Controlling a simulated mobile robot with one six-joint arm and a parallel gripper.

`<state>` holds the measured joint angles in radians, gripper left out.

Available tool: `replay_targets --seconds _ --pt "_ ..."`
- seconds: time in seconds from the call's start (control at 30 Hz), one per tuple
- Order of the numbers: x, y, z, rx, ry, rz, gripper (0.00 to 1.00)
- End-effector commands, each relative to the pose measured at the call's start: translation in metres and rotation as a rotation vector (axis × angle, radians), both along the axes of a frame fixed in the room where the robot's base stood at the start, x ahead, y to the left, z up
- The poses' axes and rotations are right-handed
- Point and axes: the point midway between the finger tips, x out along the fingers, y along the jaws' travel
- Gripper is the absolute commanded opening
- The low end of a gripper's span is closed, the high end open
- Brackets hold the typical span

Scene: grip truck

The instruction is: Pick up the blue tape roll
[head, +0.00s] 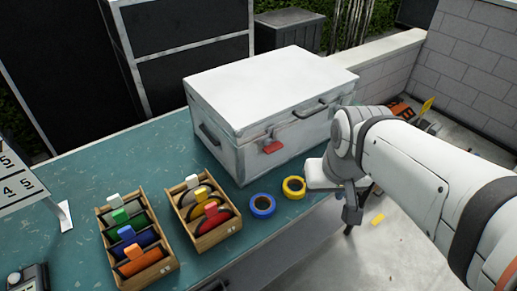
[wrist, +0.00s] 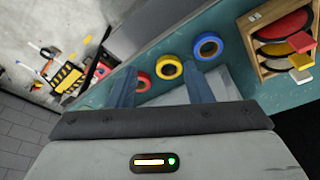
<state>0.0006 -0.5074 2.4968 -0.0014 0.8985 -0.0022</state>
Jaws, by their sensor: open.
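The blue tape roll (head: 252,208) lies flat on the teal tabletop, in front of the white case. It also shows in the wrist view (wrist: 197,48), top centre, just beyond the right finger. My gripper (head: 350,207) is at the table's right edge, right of the roll and apart from it. In the wrist view my gripper (wrist: 161,78) is open and empty. A yellow tape roll (head: 286,189) lies beside the blue one and appears between the fingers in the wrist view (wrist: 160,68). A red roll (wrist: 136,82) shows near the left finger; I cannot make it out in the head view.
The white case (head: 270,95) stands behind the rolls. Two wooden racks (head: 205,240) (head: 160,283) with coloured discs stand to the left. A sign (head: 20,185) stands at far left. Tools (wrist: 65,78) lie on the floor beyond the table edge.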

Motion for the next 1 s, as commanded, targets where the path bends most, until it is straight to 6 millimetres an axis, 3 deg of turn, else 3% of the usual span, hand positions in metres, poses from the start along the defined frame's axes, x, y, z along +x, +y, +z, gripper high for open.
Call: replay_targets --seconds 0.27,0.53,0.73,1.0 --pt "0.051 0.03 -0.025 -0.002 0.09 0.085 0.69" --pt "0.106 0.086 -0.084 -0.019 0.199 0.209 0.89" --pt "0.122 0.113 -0.118 -0.031 0.243 0.259 0.89" --pt "0.126 0.121 -0.144 -0.034 0.256 0.272 0.89"
